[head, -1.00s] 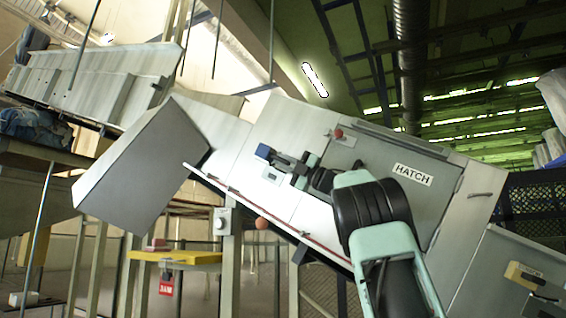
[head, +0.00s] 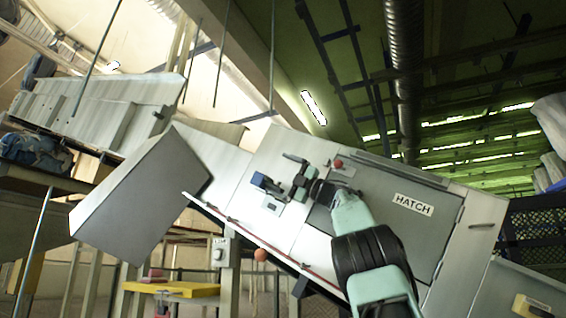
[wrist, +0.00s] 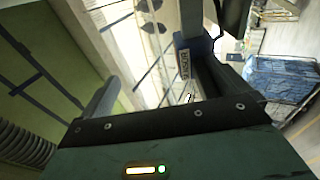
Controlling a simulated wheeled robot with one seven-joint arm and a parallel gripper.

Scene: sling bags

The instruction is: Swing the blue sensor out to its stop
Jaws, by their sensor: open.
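The blue sensor (head: 258,180) is a small blue block on a dark arm, at the upper left of the pale sloping machine panel in the head view. In the wrist view the blue sensor (wrist: 205,46) shows a white label and is close to the right-hand finger; I cannot tell whether they touch. My gripper (head: 281,182) is open, its dark fingers spread above and below the sensor's arm, just right of the blue block. In the wrist view my gripper (wrist: 155,80) has nothing visible clamped between its fingers. The sensor's pivot is hard to make out.
A red knob (head: 338,163) stands above my wrist. The grey hatch (head: 413,204) lies right, partly behind my arm. A grey box-shaped hood (head: 140,195) projects at left.

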